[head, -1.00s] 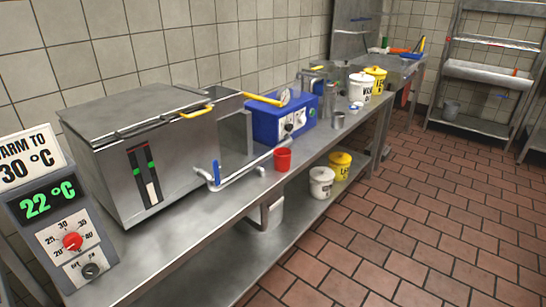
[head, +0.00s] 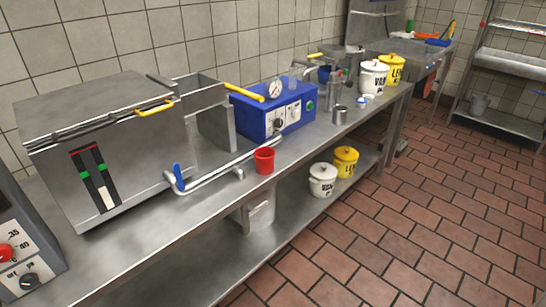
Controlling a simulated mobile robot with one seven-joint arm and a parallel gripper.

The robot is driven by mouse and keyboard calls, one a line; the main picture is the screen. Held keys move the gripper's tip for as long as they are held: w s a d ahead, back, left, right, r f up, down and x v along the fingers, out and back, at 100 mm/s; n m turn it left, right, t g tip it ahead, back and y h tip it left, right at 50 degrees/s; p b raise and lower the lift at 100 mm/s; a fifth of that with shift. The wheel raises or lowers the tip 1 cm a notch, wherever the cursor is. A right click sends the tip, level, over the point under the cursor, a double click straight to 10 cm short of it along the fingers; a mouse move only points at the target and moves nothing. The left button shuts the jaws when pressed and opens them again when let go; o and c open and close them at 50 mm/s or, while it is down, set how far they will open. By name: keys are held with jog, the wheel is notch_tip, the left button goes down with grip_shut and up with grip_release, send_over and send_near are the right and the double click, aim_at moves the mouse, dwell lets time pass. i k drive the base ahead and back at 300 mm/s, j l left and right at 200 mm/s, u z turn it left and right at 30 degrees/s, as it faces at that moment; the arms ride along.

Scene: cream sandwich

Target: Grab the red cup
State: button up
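The red cup (head: 264,161) stands upright on the steel counter (head: 215,213), close to its front edge. My gripper is not in view in the head view.
A small metal cup (head: 340,115) is farther right. White and yellow buckets (head: 322,180) sit on the lower shelf. The tiled floor (head: 400,220) in front is clear.

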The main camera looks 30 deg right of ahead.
aim_at(264, 156)
jog(key=i+l, duration=0.1)
jog(key=l, duration=0.95)
jog(key=i+l, duration=0.65)
